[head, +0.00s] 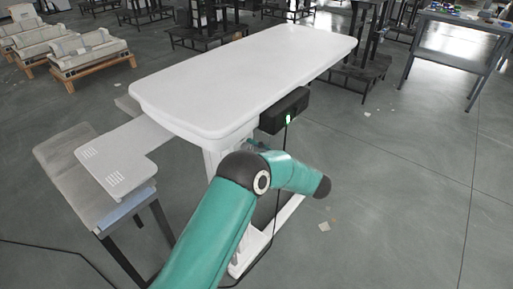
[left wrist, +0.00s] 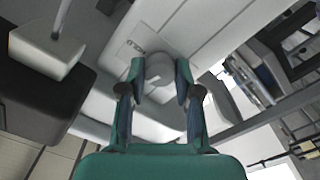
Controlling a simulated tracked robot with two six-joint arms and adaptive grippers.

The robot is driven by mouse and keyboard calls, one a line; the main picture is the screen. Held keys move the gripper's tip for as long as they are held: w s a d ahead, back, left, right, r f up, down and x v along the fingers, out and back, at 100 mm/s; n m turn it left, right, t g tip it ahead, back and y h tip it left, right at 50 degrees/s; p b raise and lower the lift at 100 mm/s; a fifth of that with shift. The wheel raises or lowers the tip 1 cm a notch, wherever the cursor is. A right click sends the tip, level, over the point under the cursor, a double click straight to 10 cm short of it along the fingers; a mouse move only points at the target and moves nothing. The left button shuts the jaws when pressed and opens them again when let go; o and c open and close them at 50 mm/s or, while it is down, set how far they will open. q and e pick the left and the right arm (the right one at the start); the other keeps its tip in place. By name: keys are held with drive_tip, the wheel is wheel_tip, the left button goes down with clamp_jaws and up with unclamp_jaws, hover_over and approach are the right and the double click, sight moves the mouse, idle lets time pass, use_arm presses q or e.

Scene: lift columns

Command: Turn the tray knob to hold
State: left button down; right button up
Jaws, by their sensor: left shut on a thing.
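The tray knob (left wrist: 158,72) is a round grey knob on a pale panel, with small dark lettering beside it that looks like HOLD. In the left wrist view my left gripper (left wrist: 160,80) has one finger on each side of the knob and is shut on it. In the head view my teal left arm reaches below the white table top (head: 245,75), and its gripper (head: 258,146) is mostly hidden behind my arm. The knob is hidden in the head view. My right gripper is in neither view.
A black box (head: 285,111) with a green light hangs under the table's right edge, with a cable running down. The floor (head: 410,180) on the right is mostly clear.

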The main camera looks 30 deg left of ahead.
use_arm(q)
drive_tip(key=m+p, duration=0.1)
drive_tip(key=m, duration=0.1)
drive_tip(key=m+p, duration=0.1)
drive_tip(key=shift+s+a+r+m+p, duration=0.1)
drive_tip(key=shift+a+r+m+p, duration=0.1)
drive_tip(key=shift+m+p, duration=0.2)
drive_tip(key=m+p, duration=0.1)
drive_tip(key=m, duration=0.1)
drive_tip(key=shift+m+p, duration=0.3)
drive_tip(key=shift+p, duration=0.1)
drive_tip(key=m+p, duration=0.1)
drive_tip(key=m, duration=0.2)
drive_tip(key=shift+p, duration=0.4)
drive_tip(key=shift+f+m+p, duration=0.15)
drive_tip(key=shift+m+p, duration=0.35)
drive_tip(key=shift+m, duration=0.9)
drive_tip(key=c, duration=0.9)
unclamp_jaws()
drive_tip(key=shift+o, duration=0.5)
drive_tip(key=shift+w, duration=0.2)
drive_tip(key=shift+d, duration=0.1)
